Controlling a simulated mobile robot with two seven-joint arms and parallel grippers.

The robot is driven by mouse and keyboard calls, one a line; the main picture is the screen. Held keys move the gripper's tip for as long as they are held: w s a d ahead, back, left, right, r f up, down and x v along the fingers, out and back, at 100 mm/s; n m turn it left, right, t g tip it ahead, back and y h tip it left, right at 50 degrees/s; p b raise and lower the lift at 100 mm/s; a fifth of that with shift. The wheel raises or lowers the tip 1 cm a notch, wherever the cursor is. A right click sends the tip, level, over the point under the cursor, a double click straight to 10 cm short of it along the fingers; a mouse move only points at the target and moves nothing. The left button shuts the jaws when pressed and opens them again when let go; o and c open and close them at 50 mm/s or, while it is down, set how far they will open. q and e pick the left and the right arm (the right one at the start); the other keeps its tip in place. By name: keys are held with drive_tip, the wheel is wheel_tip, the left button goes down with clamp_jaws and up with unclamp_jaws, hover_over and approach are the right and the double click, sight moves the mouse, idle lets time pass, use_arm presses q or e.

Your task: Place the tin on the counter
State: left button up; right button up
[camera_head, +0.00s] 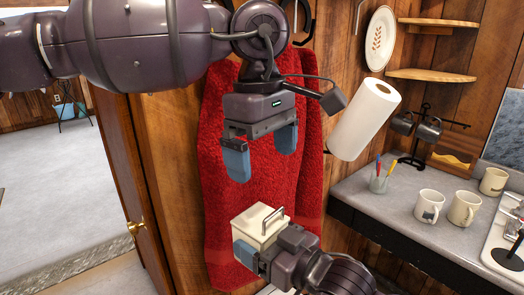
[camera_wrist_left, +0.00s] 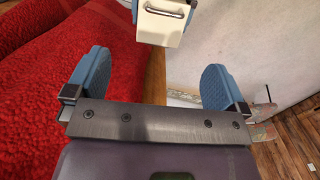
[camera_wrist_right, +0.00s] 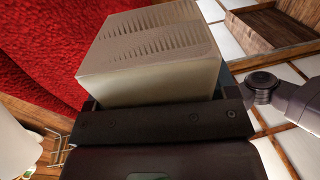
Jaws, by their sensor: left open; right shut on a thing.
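The tin is a cream box (camera_head: 259,226) with a metal handle on its lid. My right gripper (camera_head: 248,256) is shut on the tin and holds it in the air in front of a red towel. In the right wrist view the tin (camera_wrist_right: 152,60) fills the space beyond the gripper. It also shows at the top of the left wrist view (camera_wrist_left: 162,20). My left gripper (camera_head: 260,152) is open and empty, above the tin. The grey counter (camera_head: 395,205) is to the right of the tin, apart from it.
On the counter stand several mugs (camera_head: 464,208), a pen cup (camera_head: 379,183) and a dark mug stand (camera_head: 421,140). A paper towel roll (camera_head: 363,120) is on the wall. The counter's front left is bare.

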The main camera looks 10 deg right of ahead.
sight(262, 218)
use_arm(q)
drive_tip(key=shift+y, duration=0.3)
drive_tip(key=f, duration=1.2)
drive_tip(key=shift+w+a+f, duration=0.1)
drive_tip(key=shift+w, duration=0.15)
